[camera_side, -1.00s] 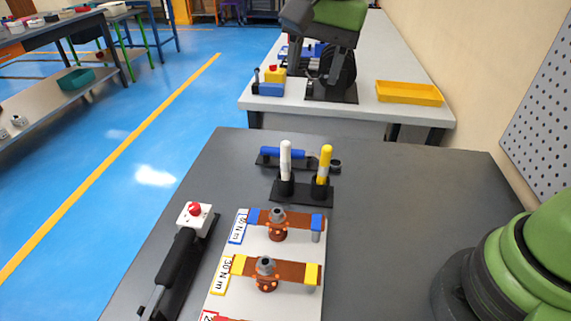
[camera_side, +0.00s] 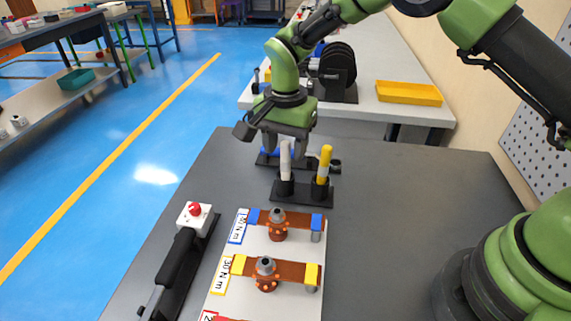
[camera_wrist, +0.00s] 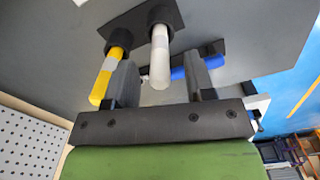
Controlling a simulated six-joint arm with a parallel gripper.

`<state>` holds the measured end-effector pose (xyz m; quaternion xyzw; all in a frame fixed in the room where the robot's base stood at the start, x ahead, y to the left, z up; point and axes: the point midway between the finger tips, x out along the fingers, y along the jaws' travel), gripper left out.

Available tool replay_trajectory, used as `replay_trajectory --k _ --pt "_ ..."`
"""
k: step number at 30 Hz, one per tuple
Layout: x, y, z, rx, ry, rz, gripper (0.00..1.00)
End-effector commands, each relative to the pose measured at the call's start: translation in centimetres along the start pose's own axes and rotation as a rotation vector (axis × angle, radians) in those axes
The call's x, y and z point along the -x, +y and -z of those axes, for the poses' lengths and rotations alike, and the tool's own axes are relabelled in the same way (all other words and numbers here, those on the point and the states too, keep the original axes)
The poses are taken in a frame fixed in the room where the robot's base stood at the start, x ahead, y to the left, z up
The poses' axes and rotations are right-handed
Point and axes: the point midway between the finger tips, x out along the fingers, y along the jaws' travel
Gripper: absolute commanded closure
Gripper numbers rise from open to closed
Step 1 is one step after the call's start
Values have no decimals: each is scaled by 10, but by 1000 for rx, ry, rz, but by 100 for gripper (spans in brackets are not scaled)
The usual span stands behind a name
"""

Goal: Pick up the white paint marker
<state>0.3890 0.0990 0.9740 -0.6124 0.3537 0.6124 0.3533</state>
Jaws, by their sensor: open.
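The white paint marker (camera_side: 285,158) stands upright in a black holder (camera_side: 303,200) on the dark table, left of a yellow marker (camera_side: 324,164). My gripper (camera_side: 285,150) is above the table at the holder, pointing down, its fingers around the height of the white marker's upper part. In the wrist view my gripper (camera_wrist: 165,82) is open, and the white marker (camera_wrist: 160,58) shows between the two fingers with space on each side. The yellow marker (camera_wrist: 110,75) lies just outside the left finger, close to it.
A blue-handled tool (camera_side: 268,152) lies behind the holder; its blue handle (camera_wrist: 185,70) shows by the right finger. A board with copper bars (camera_side: 275,265) is in front. The table's right side is clear.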

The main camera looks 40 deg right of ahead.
Motion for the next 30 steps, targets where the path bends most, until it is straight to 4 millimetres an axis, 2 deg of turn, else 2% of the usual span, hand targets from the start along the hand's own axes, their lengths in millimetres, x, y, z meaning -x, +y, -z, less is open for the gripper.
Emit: replay_trajectory --k 4,12,14,19,27,30 --pt "-19 0 0 1 -3 0 51" --pt "-22 0 0 2 -2 3 51" --pt "-22 0 0 2 -2 3 62" --pt "-22 0 0 2 -2 3 100" --pt "-21 0 0 2 -2 3 100" --pt "-14 -1 0 2 -2 5 100"
